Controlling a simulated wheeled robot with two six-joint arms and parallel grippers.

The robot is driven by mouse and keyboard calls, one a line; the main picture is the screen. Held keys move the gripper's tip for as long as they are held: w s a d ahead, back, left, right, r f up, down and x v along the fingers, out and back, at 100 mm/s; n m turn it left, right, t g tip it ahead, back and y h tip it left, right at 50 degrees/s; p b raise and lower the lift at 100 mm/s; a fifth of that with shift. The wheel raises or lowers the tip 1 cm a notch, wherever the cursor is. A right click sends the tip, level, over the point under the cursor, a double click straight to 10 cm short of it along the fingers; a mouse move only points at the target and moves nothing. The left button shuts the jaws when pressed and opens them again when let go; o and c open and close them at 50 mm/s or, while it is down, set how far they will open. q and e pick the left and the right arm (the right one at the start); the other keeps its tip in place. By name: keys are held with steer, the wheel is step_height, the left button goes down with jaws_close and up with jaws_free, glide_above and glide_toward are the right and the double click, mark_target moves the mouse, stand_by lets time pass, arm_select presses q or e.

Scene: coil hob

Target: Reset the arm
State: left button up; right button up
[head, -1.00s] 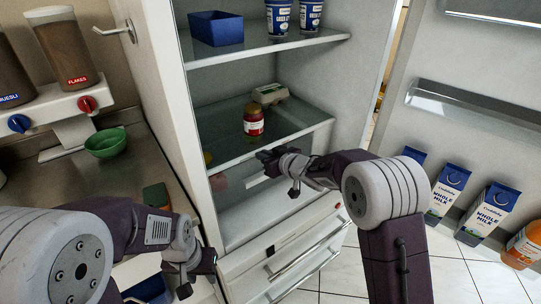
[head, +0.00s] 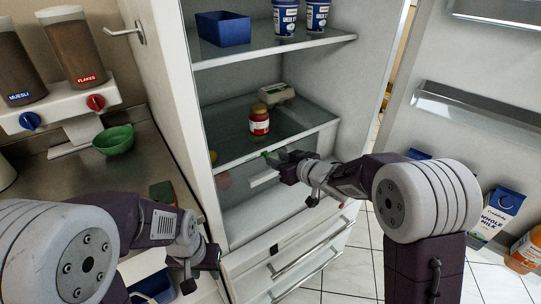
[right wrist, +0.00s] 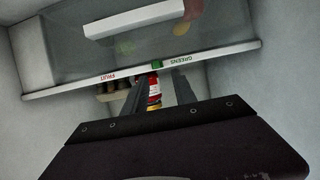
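My right gripper (head: 284,164) is in front of the open fridge, just below the glass shelf's front edge. In the right wrist view its two dark fingers (right wrist: 160,90) stand apart, with no object visibly held between them. A small green piece (right wrist: 156,64) shows at the white labelled strip beyond the fingertips, and also near them in the head view (head: 271,157). My left gripper (head: 200,268) hangs low over the counter side at the lower left. It points away, and its finger gap is not clear.
A red-labelled jar (head: 259,120) and an egg carton (head: 277,94) sit on the glass shelf (head: 222,150). The fridge door (head: 440,65) stands open at right with milk cartons (head: 497,213). A green bowl (head: 114,140) is on the left counter.

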steer(key=shift+v, duration=1.45)
